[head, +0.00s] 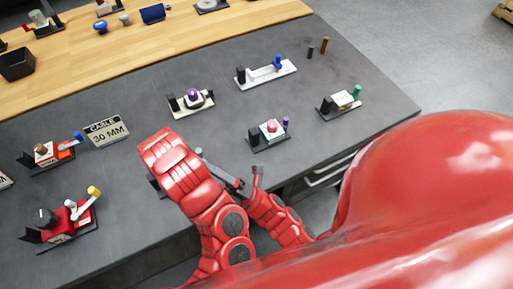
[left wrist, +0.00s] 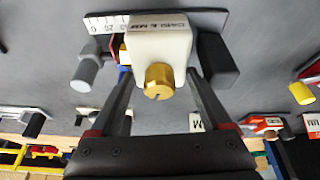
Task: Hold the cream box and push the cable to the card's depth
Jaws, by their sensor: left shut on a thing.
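In the left wrist view the cream box (left wrist: 160,45) has a dark label on top and a brass knob (left wrist: 158,80) on its near face. My left gripper (left wrist: 158,70) is shut on this box, one finger on each side. A grey rounded cylinder (left wrist: 88,72) stands beside it at the left; I cannot tell if it is the cable's end. A ruler strip (left wrist: 103,24) shows behind it. In the head view my red arm hides the box. My right gripper (head: 248,180) looks open near the table's front edge. The card (head: 107,131) reads CABLE 30 MM.
A wooden strip (head: 200,35) runs along the back.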

